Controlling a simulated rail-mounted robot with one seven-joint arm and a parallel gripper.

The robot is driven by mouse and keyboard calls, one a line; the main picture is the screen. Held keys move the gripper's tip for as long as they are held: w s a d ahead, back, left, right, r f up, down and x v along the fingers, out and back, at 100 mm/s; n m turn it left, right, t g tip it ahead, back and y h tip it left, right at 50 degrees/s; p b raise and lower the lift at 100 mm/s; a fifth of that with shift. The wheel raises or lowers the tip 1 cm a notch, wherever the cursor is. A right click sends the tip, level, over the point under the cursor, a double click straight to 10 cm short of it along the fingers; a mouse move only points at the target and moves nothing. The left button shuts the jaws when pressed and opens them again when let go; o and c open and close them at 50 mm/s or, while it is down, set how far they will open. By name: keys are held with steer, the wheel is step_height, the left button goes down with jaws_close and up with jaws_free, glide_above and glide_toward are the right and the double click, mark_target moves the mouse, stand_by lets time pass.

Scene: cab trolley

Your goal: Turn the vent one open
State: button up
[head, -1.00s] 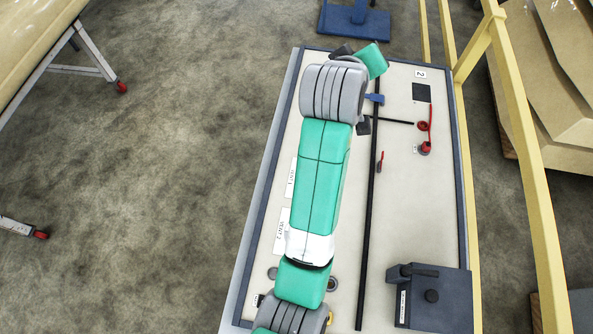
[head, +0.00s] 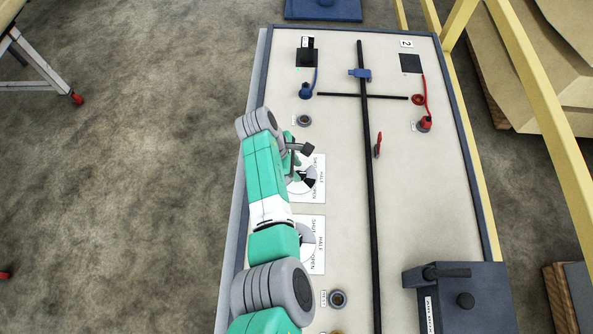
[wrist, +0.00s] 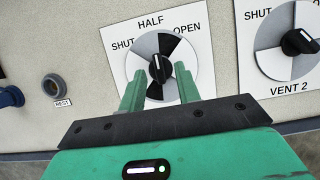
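The vent 1 dial (wrist: 181,88) is a black and grey disc on a white card marked SHUT, HALF and OPEN. Its black knob (wrist: 160,66) has a white mark that points up, roughly at HALF. My gripper (wrist: 159,72) is open, with its green fingers on either side of the knob and a gap visible to each. Whether the fingertips reach down around the knob is hard to tell. The card's lower part is hidden by my gripper. In the head view my arm partly covers the vent 1 card (head: 318,192).
The vent 2 card (wrist: 245,35) is close on the right in the wrist view. A grey round socket (wrist: 53,86) and a blue plug (wrist: 10,97) lie left. In the head view a black bar (head: 371,215) runs along the panel, with a red lever (head: 378,145) beside it.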

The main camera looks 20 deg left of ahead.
steer(key=shift+x, duration=0.9)
jaws_close()
